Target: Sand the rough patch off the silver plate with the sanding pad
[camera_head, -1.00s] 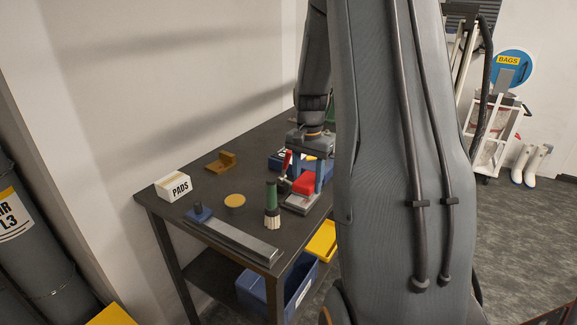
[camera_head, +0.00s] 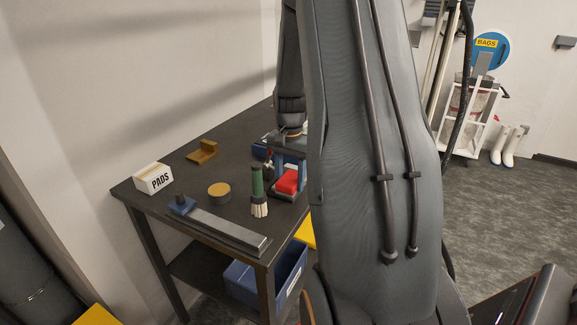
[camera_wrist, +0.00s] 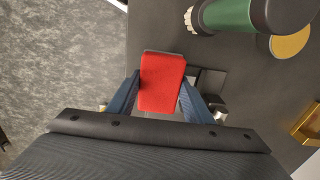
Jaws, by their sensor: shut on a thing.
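My gripper (camera_head: 288,178) is low over the right part of the dark bench, with its blue fingers shut on the sides of a red block, the sanding pad (camera_head: 286,182). In the wrist view the pad (camera_wrist: 161,82) sits squarely between the fingertips (camera_wrist: 160,88).
A long metal bar (camera_head: 226,229) with a blue end lies along the bench's front edge. A PADS box (camera_head: 153,178) and an ochre bracket (camera_head: 202,151) stand further left.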

